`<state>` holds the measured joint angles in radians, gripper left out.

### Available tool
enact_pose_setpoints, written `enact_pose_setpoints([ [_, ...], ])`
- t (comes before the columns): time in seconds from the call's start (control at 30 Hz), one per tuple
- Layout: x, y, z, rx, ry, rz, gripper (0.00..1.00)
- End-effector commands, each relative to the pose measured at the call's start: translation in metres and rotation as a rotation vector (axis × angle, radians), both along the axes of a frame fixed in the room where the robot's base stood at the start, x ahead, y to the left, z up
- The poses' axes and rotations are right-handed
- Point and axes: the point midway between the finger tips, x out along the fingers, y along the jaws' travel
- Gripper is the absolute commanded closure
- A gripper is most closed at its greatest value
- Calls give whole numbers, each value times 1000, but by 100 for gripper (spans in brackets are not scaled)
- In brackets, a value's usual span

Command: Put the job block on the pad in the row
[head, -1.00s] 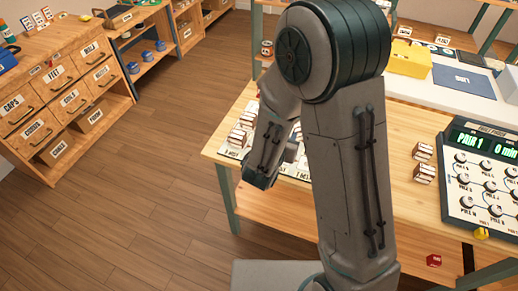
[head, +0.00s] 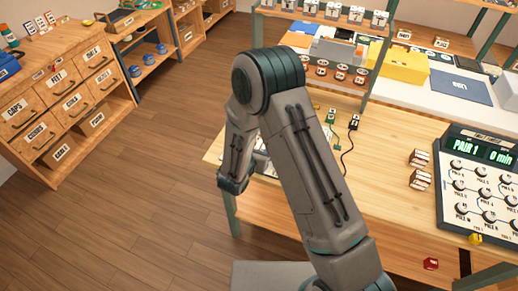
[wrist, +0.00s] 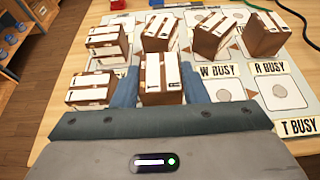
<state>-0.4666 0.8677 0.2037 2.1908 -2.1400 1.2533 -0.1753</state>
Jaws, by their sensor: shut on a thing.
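My gripper (wrist: 161,92) shows in the wrist view with its two blue fingers on either side of a brown-and-white block (wrist: 162,79). It is shut on this block and holds it over or at the near edge of a white printed board (wrist: 250,68). Several similar blocks stand around it: two at the left (wrist: 107,46), one behind (wrist: 160,32) and others to the right (wrist: 212,35). Round grey pads show bare on the board, one at the right (wrist: 280,93) near labels reading "R BUSY" and "T BUSY". In the head view my arm hides the gripper and most of the board.
In the head view, two block stacks (head: 420,170) stand on the wooden table beside a dial panel (head: 485,185) reading "PAIR 1" and "0 min". A cable (head: 347,150) lies on the table near the shelf posts. A drawer cabinet (head: 65,100) stands left across open floor.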

Motion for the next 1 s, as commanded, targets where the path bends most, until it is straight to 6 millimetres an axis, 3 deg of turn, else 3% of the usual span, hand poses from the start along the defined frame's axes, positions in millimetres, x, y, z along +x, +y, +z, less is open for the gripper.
enact_pose_setpoints([
  [0.17, 0, 0, -12, 0, -1, -1, 84],
  [0.6, 0, 0, -18, 0, -2, 0, 84],
  [0.63, 0, 0, -16, 1, -1, 0, 55],
  [0.7, 0, 0, -16, 1, -1, 0, 39],
  [1.0, 0, 0, -15, 1, -1, 0, 39],
])
